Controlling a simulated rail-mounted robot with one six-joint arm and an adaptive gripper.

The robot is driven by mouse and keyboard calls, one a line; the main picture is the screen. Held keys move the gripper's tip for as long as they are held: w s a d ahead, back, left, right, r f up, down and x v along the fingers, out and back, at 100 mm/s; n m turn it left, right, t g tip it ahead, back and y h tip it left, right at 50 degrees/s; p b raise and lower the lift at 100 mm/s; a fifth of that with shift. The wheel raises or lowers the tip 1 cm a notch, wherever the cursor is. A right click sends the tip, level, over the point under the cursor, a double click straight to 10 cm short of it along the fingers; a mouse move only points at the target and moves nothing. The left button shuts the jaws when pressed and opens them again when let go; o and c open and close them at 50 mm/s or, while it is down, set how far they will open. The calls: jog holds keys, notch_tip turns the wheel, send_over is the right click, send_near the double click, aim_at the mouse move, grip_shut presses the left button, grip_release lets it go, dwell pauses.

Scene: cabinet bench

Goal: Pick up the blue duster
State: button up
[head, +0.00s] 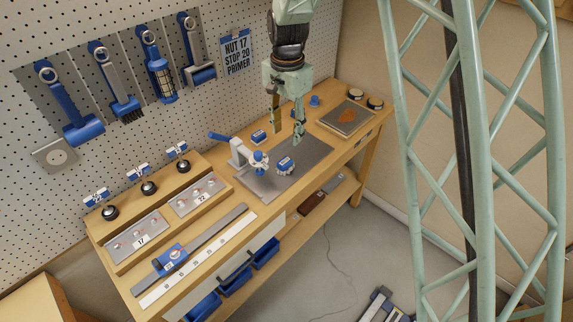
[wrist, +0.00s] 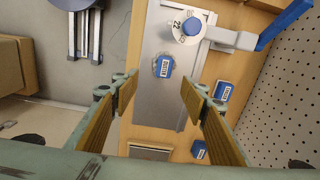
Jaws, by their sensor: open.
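Several blue-handled tools hang on the pegboard in the head view. The leftmost has a broad blue head (head: 84,130), and the one beside it is a brush with dark bristles (head: 132,113). I cannot tell for sure which is the duster; none of these tools shows clearly in the wrist view. My gripper (head: 287,127) is open and empty, pointing down above the bench, well to the right of the hanging tools. Its two fingers stand apart in the wrist view (wrist: 160,84), above the bench near a small blue labelled block (wrist: 163,66).
The blue block (head: 285,165) sits on a grey metal plate (head: 302,173) beside a blue-handled clamp (head: 240,150). Another blue block (head: 259,137) stands behind. Wooden racks with black knobs (head: 148,188) stand under the tools. A caged lamp (head: 160,78) hangs beside the brush.

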aim_at(285, 161)
jog(key=shift+w+a+f, duration=0.25)
jog(key=shift+f, duration=0.4)
jog(key=shift+w+a+f, duration=0.2)
jog(key=shift+f, duration=0.4)
jog(key=shift+f, duration=0.1)
jog(key=shift+f, duration=4.2)
jog(key=shift+f, duration=0.1)
jog(key=shift+w+f, duration=0.2)
jog(key=shift+f, duration=2.3)
jog(key=shift+c, duration=0.2)
jog(key=c, duration=0.9)
